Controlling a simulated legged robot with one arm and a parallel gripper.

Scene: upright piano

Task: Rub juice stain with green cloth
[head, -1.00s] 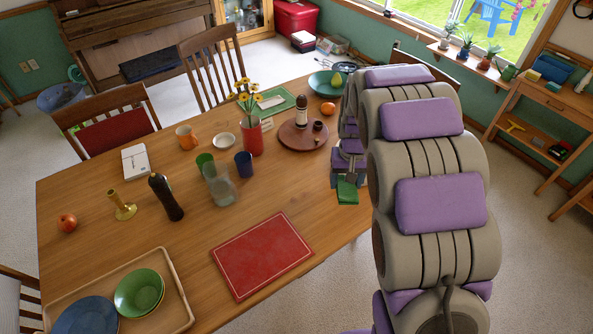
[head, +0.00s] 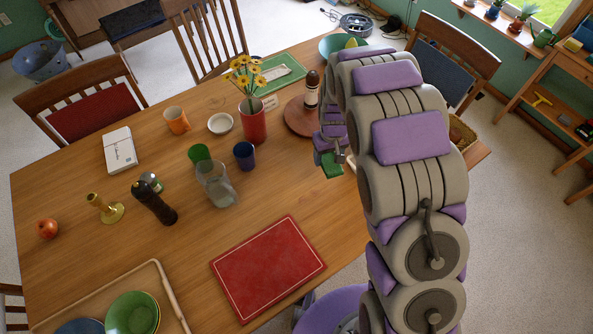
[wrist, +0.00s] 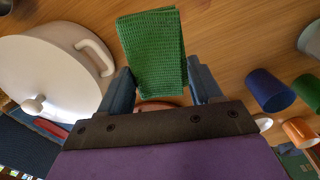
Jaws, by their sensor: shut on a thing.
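My gripper (head: 331,150) is over the right part of the wooden table, mostly hidden behind my arm in the head view. It is shut on a folded green cloth (head: 332,166). In the wrist view the cloth (wrist: 152,50) is held between the two fingers of my gripper (wrist: 162,82) and extends past them, with wood table surface behind it. I cannot tell whether the cloth touches the table. No juice stain is distinguishable in either view; part of the table is hidden by my arm.
A white lidded pot (wrist: 50,75) is close left of the gripper in the wrist view. A blue cup (head: 244,155), clear glass pitcher (head: 217,185) and red flower vase (head: 253,122) stand left. A round brown board (head: 298,116) lies behind. A red placemat (head: 268,268) lies in front.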

